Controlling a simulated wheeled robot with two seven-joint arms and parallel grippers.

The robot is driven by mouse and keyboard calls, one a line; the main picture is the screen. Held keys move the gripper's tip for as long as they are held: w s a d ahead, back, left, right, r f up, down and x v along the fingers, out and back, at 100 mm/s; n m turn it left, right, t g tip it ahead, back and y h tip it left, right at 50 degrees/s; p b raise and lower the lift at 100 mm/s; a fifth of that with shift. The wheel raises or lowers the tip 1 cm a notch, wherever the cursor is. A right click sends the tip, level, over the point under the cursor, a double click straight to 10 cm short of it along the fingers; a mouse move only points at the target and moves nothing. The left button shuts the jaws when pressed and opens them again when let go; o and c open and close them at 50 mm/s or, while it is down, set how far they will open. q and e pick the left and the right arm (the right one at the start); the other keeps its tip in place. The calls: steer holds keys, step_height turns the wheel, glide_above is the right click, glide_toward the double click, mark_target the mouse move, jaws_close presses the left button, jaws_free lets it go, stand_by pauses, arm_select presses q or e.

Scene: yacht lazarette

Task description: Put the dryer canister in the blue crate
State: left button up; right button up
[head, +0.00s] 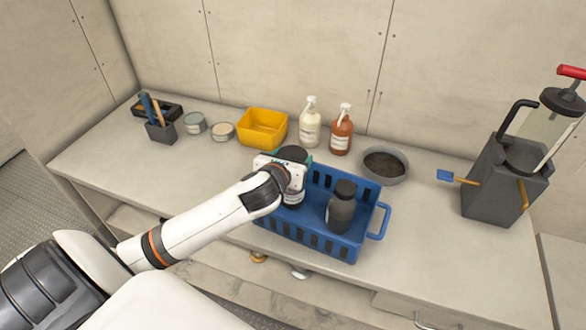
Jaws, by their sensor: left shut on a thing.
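The blue crate (308,233) stands on the bench near its front edge. My left gripper (291,173) is over the crate's left part, shut on the dryer canister (293,200), which has a dark top and a pale label band. The hand covers the canister's middle. The canister's lower part shows within the crate's outline; I cannot tell whether it touches the crate floor. A dark grey bottle (341,210) with a black cap stands upright in the crate's right part. My right gripper is not in view.
Behind the crate are a yellow bin (262,129), a white pump bottle (310,125), a brown pump bottle (341,132) and a grey bowl (385,165). A dark grey holder (498,185) stands at right.

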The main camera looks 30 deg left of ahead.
arm_select(q)
steer(key=shift+f, duration=1.4)
steer(key=shift+f, duration=0.15)
steer(key=o, duration=1.4)
steer(key=b+v, duration=0.1)
steer(key=v, duration=1.1)
steer(key=shift+d, duration=0.1)
